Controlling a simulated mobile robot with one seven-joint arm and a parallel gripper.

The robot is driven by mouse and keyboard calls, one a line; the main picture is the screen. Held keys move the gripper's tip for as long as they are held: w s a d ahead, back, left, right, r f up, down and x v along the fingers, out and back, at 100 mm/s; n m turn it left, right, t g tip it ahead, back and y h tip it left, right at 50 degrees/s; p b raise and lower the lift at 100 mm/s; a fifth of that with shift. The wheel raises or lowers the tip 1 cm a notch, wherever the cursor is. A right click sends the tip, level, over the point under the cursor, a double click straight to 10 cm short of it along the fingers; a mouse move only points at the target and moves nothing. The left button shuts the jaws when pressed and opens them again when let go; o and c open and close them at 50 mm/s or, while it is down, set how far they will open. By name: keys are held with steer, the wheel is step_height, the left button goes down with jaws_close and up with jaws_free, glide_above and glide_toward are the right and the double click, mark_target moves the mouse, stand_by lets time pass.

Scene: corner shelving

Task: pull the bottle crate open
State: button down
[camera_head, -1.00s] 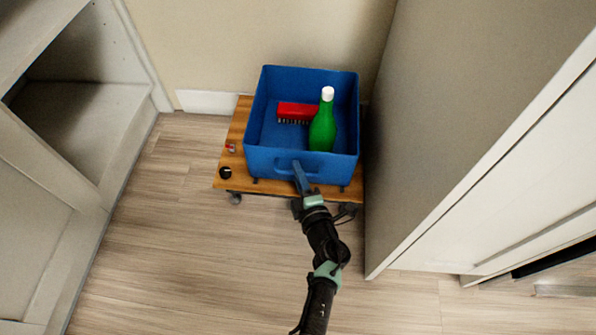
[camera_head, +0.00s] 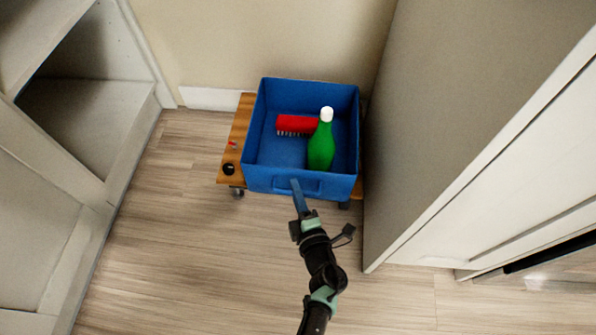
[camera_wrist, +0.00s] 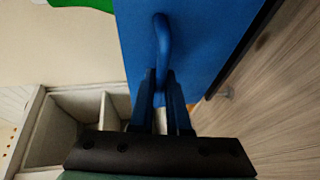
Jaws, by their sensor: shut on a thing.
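The blue bottle crate (camera_head: 257,165) sits on a low wooden wheeled board, its front edge now past the board's front edge. A green bottle with a white cap (camera_head: 321,148) stands inside it at the right, and a red brush (camera_head: 297,124) lies behind the bottle. My gripper (camera_head: 298,189) is at the handle on the crate's front wall. In the wrist view my gripper (camera_wrist: 160,85) has its two fingers closed about the curved blue handle (camera_wrist: 162,45). The crate's front face (camera_wrist: 200,35) fills the upper middle there.
A tall grey cabinet (camera_head: 430,110) stands close on the right. Open shelving (camera_head: 85,125) is at the left. The wooden floor (camera_head: 190,230) in front is clear.

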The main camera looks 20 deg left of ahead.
steer(key=s+d+p, duration=0.4)
steer(key=s, duration=1)
steer(key=shift+s+d, duration=0.2)
steer(key=shift+s, duration=0.2)
steer(key=c, duration=1.2)
jaws_free()
steer(key=shift+o, duration=0.2)
steer(key=shift+s, duration=0.1)
steer(key=p+v, duration=0.3)
steer(key=v, duration=1)
